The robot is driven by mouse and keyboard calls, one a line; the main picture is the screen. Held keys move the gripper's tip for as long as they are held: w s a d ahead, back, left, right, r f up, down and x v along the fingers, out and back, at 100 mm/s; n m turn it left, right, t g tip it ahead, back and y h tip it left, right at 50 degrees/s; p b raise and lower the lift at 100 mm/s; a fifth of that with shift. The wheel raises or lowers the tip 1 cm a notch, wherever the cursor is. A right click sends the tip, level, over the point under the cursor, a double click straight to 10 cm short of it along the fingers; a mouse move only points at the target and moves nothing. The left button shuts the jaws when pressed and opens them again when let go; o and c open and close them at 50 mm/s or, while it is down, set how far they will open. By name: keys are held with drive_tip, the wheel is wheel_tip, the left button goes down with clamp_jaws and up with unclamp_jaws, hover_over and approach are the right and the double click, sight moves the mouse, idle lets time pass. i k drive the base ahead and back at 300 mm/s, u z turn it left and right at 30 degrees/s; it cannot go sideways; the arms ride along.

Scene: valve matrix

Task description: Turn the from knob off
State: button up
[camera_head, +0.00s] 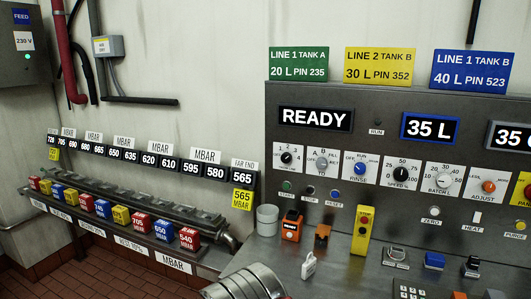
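A row of knobs runs along the grey control panel (390,140). From the left they are a black knob (286,158), a grey knob (322,161), a blue knob (360,168), a black knob labelled SPEED (401,174), a white knob labelled BATCH (444,181) and an orange knob labelled ADJUST (488,186). The blue knob's plate reads RINSE. The small print on the two leftmost plates is too small to read surely, so I cannot tell which knob is "from". My gripper is not in view; nothing touches the knobs.
The panel's screen (316,119) reads READY. The desk below holds a grey cup (267,220), an orange device (291,226), a yellow upright block (363,229) and a white padlock-like item (309,265). A valve rack with coloured blocks (121,216) stands left. Space before the knobs looks clear.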

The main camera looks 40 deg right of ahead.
sight(287, 157)
drive_tip(key=z, duration=0.25)
drive_tip(key=i, duration=1)
drive_tip(key=z, duration=0.55)
